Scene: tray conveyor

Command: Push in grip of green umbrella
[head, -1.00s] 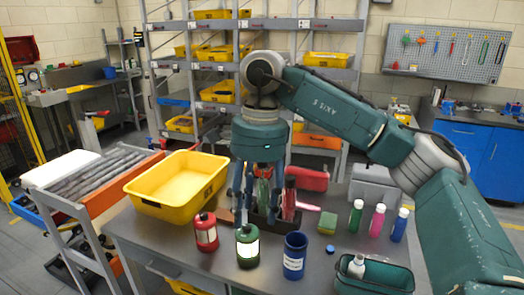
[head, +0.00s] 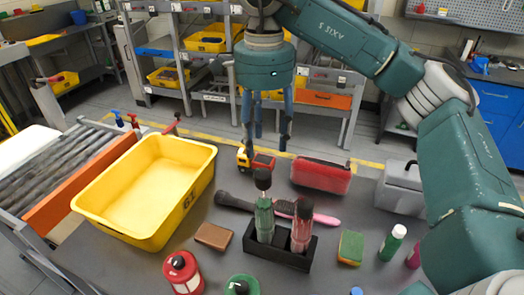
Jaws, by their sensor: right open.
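The green umbrella (head: 264,219) stands upright in a black two-slot holder (head: 283,251) on the table. Its dark grip (head: 262,180) sticks up on a shaft above the green folded canopy. A red umbrella (head: 301,230) stands in the slot to its right, with its dark grip (head: 304,208) lower, close to its canopy. My right gripper (head: 267,148) hangs with fingers down and spread apart, empty, above the green umbrella's grip in the picture. The exact gap in depth is hard to tell. My left gripper is not in view.
A yellow bin (head: 200,190) stands at left beside a roller conveyor (head: 70,170). Behind the holder are a toy truck (head: 254,161) and a red case (head: 321,175). A sponge (head: 351,247), brown block (head: 213,236), red canister (head: 183,273) and green bottle (head: 393,242) surround it.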

